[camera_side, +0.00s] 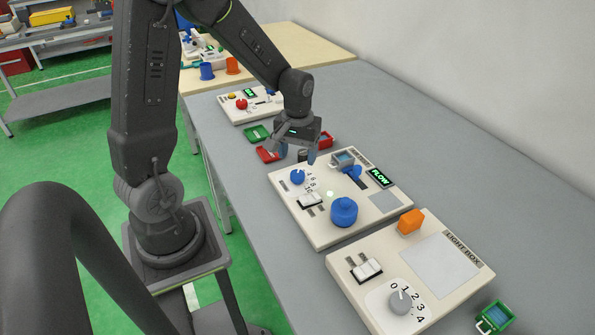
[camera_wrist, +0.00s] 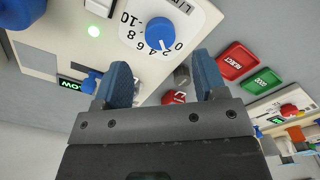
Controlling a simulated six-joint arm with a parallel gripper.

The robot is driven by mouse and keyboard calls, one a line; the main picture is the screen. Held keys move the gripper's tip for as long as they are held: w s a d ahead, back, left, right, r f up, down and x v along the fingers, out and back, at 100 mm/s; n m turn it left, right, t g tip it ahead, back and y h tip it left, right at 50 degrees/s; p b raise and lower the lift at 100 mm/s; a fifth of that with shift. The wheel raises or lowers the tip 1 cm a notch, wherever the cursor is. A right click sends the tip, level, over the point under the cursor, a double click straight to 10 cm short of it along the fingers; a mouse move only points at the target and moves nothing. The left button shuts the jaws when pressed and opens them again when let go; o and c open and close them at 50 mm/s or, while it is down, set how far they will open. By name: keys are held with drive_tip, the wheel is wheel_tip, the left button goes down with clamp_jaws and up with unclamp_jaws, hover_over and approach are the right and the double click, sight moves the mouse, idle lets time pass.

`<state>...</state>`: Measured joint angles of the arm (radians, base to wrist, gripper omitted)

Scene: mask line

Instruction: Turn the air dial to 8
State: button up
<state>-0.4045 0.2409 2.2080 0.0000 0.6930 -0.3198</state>
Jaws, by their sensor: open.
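In the wrist view the dial (camera_wrist: 160,33) shows a white pointer mark near the 2. My gripper (camera_side: 298,155) is open and empty, with its blue fingers pointing down just beyond the dial in the side view. In the wrist view the gripper (camera_wrist: 162,70) has its fingers spread apart, and the dial lies ahead of the gap, untouched.
The panel also holds a large blue knob (camera_side: 344,212), a white switch (camera_side: 311,200), a blue valve (camera_side: 352,171) and a lit FLOW display (camera_side: 380,178). A light box (camera_side: 345,279) stands nearby. Red (camera_wrist: 236,60) and green (camera_wrist: 262,80) trays lie beyond the panel.

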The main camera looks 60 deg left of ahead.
sight(297, 173)
wheel_tip(297, 173, down, 6)
drive_tip(key=shift+f, duration=0.1)
idle(0.4)
drive_tip(key=c, duration=0.9)
